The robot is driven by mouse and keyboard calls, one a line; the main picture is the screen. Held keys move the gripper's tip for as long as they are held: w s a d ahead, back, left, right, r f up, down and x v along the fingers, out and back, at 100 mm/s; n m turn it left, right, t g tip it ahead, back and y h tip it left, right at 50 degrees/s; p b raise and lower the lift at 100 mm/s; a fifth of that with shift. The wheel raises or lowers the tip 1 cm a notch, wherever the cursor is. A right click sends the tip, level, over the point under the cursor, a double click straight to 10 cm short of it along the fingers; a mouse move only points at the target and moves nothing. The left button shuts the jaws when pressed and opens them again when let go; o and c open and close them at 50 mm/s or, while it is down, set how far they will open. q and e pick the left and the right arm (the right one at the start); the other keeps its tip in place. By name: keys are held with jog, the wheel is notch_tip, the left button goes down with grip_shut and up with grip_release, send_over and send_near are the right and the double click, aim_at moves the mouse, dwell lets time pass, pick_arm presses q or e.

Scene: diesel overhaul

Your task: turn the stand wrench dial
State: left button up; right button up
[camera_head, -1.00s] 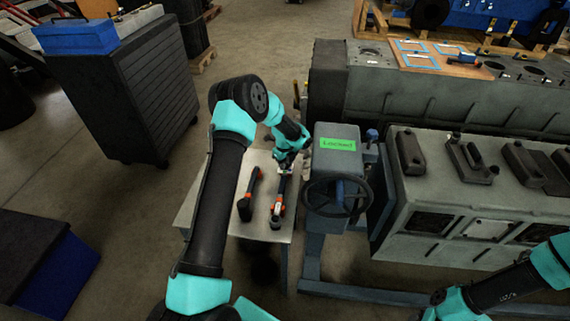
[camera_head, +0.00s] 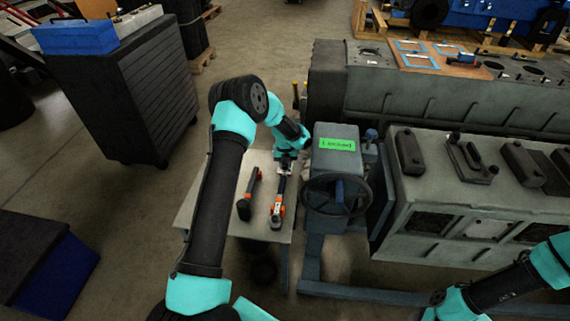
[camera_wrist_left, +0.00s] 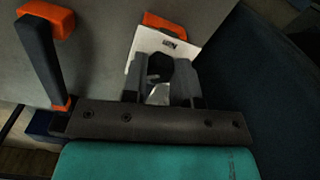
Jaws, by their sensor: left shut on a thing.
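The wrench (camera_head: 278,211), black with orange parts, lies on the small grey table beside the stand. My left gripper (camera_head: 285,170) is over its far end. In the left wrist view my left gripper (camera_wrist_left: 162,82) is shut on a dark faceted knob (camera_wrist_left: 160,67), which looks like the wrench dial. A white plate with small lettering (camera_wrist_left: 180,46) and an orange part (camera_wrist_left: 166,21) show just beyond the fingers. The rest of the wrench is hidden there. My right arm comes in at the lower right; its gripper is out of view.
A second black and orange tool (camera_head: 248,196) lies left of the wrench and also shows in the left wrist view (camera_wrist_left: 42,60). The engine stand (camera_head: 337,155) with a green label and a handwheel (camera_head: 337,205) stands close on the right.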

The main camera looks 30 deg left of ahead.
pick_arm(q)
jog(key=o, duration=0.9)
jog(key=shift+o, duration=0.2)
notch_tip(320, 180, up, 18)
jog(key=shift+f, duration=0.25)
dwell(0.5)
